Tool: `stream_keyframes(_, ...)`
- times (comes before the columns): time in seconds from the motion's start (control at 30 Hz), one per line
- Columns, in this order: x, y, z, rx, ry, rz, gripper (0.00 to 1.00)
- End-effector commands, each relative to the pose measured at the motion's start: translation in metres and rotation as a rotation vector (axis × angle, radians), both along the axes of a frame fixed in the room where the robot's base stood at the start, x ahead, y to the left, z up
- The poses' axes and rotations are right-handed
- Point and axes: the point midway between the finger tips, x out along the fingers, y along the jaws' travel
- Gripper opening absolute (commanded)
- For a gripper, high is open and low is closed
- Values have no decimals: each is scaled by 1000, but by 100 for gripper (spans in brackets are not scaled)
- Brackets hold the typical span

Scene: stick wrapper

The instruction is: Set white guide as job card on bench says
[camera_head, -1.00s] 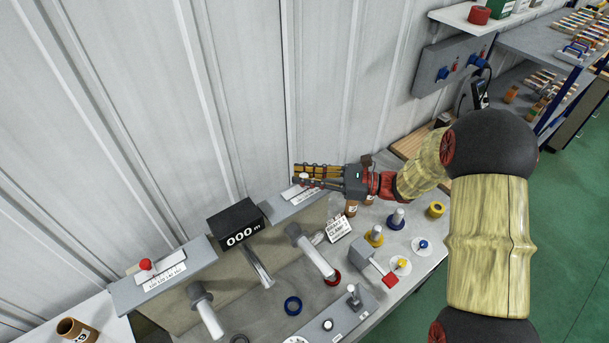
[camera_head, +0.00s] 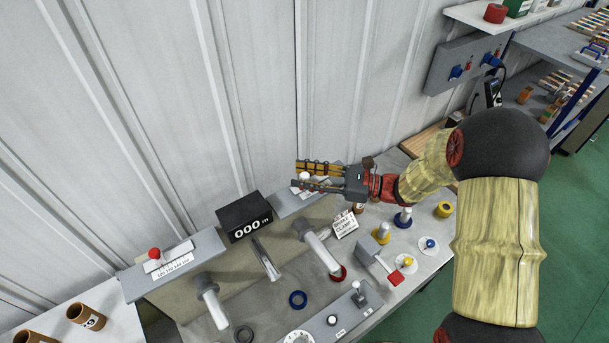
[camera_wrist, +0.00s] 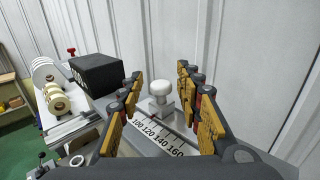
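The white guide has a round white knob (camera_wrist: 160,90) on a small block, on a grey rail beside a printed scale (camera_wrist: 158,137) reading 100, 120, 140, 160. In the head view the white knob (camera_head: 304,177) shows between my fingers. My gripper (camera_wrist: 160,92) is open, its yellow-padded fingers on either side of the knob with visible gaps, so I see no grip on it. My gripper (camera_head: 318,178) reaches from the right over the rail's right end. The job card (camera_head: 345,224) stands on the bench; its print is too small to read surely.
A red knob (camera_head: 154,253) stands on the left rail with its own scale. A black display (camera_head: 244,218) reads 000 m. Rollers, a lever box (camera_head: 373,257), coloured spools and rings occupy the bench. The corrugated wall stands close behind my gripper.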

Motion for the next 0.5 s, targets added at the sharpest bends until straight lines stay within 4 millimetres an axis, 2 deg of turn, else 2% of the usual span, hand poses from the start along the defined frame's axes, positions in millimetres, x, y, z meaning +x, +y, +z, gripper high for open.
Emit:
stream_keyframes(0.13,0,-5,0,0,-1,-2,35)
stream_keyframes(0.23,-2,-16,0,0,-1,-4,35)
stream_keyframes(0.5,-12,-69,0,0,-1,-5,35)
